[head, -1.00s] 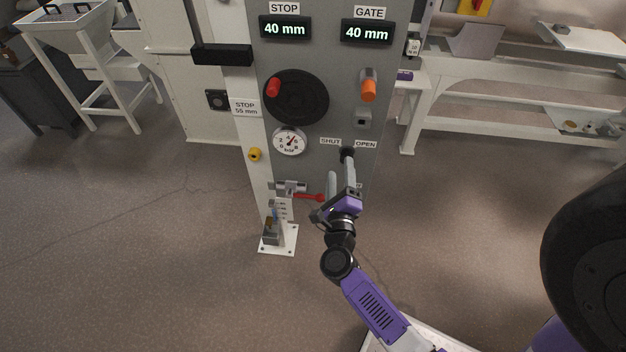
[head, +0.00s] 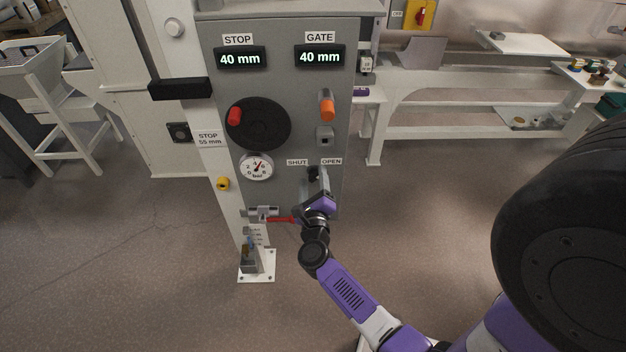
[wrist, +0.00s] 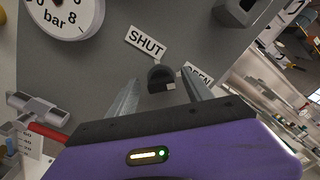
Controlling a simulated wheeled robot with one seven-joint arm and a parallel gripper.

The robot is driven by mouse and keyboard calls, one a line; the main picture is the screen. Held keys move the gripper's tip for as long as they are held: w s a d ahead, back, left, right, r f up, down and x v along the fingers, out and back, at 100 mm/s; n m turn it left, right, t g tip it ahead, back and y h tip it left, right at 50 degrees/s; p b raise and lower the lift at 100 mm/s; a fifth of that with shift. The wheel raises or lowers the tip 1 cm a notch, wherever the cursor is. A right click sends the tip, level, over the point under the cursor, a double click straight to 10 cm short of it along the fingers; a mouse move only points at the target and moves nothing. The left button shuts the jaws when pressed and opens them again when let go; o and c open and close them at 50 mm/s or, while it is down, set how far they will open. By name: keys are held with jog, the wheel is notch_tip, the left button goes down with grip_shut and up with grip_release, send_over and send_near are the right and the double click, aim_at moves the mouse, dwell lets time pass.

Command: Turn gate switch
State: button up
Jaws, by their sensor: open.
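The gate switch (wrist: 160,77) is a small black knob on the grey panel, below the SHUT label (wrist: 146,42) and the OPEN label (head: 331,161). In the head view the switch (head: 314,173) is partly covered by my gripper. My gripper (wrist: 158,88) is open, its two grey fingers reaching toward the panel on either side of the knob in the wrist view. I cannot tell whether the fingers touch it. In the head view my gripper (head: 314,180) is at the lower part of the panel.
A pressure dial (head: 257,167) and a black handwheel with a red knob (head: 235,116) are up and left. An orange-tipped lever (head: 327,108) is above. A red-handled valve (head: 281,219) is close at lower left. STOP and GATE displays (head: 320,56) both read 40 mm.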

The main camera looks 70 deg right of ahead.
jog(key=shift+d, duration=0.1)
grip_shut()
jog(key=shift+n, duration=0.4)
jog(key=n+p, duration=0.3)
jog(key=shift+w+n, duration=0.1)
jog(key=shift+n, duration=0.2)
jog(key=n+p, duration=0.2)
jog(key=n, duration=0.2)
jog(key=shift+f+n, duration=0.15)
jog(key=shift+n, duration=0.15)
jog(key=n+p, duration=0.2)
jog(key=n, duration=0.3)
jog(key=shift+f+p, duration=0.2)
jog(key=shift+p, duration=0.15)
jog(key=shift+f+n+p, duration=0.2)
jog(key=shift+n+p, duration=0.45)
jog(key=shift+n, duration=1.35)
